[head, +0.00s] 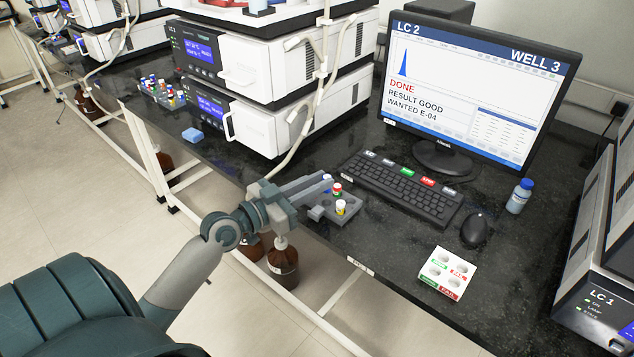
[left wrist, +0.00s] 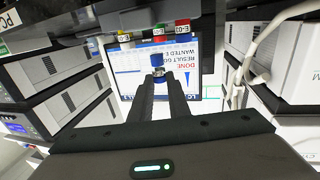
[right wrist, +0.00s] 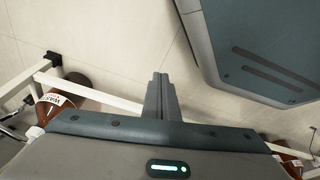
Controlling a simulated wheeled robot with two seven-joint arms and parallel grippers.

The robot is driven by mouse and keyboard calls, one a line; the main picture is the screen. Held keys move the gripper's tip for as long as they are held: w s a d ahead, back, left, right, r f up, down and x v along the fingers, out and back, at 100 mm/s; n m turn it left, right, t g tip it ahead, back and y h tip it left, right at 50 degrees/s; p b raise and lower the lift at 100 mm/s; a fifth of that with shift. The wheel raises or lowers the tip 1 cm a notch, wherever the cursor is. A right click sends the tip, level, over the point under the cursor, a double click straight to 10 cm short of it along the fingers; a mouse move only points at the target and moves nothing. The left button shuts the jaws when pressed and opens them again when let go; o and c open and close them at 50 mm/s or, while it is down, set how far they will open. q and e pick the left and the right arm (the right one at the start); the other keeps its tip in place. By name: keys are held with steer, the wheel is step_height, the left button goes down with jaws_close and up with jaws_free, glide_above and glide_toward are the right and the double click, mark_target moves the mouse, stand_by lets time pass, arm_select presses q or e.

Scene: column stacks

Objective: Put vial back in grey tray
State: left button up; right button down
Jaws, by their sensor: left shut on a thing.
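My left gripper (head: 318,187) is shut on a vial with a blue cap (head: 327,178), at the near edge of the bench. The vial's blue cap also shows between the fingertips in the left wrist view (left wrist: 158,72). The small grey tray (head: 318,212) is beside and just below the gripper, and the fingers partly cover it. A red-capped vial (head: 337,189) and a yellow-capped vial (head: 341,207) stand in it. Whether the held vial touches the tray cannot be told. My right gripper (right wrist: 160,80) shows only in its wrist view, shut and empty over the floor.
A monitor (head: 470,85) reads "LC 2, WELL 3, DONE, RESULT GOOD, WANTED E-04". A keyboard (head: 400,188) and mouse (head: 474,229) lie behind the tray. A white PASS/FAIL block (head: 443,273) stands at right. A blue-capped bottle (head: 519,197) and instrument stacks flank the bench.

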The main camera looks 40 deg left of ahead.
mark_target(317, 206)
arm_select(q)
steer(key=shift+f, duration=0.3)
steer(key=shift+f+b, duration=0.3)
steer(key=shift+b, duration=0.15)
steer(key=shift+f, duration=0.1)
steer(key=shift+f+b, duration=0.35)
steer(key=shift+b, duration=0.05)
steer(key=shift+f+b, duration=0.3)
steer(key=shift+f, duration=0.2)
arm_select(e)
step_height(317, 206, up, 7)
steer(key=w, duration=0.1)
steer(key=shift+w+a, duration=0.25)
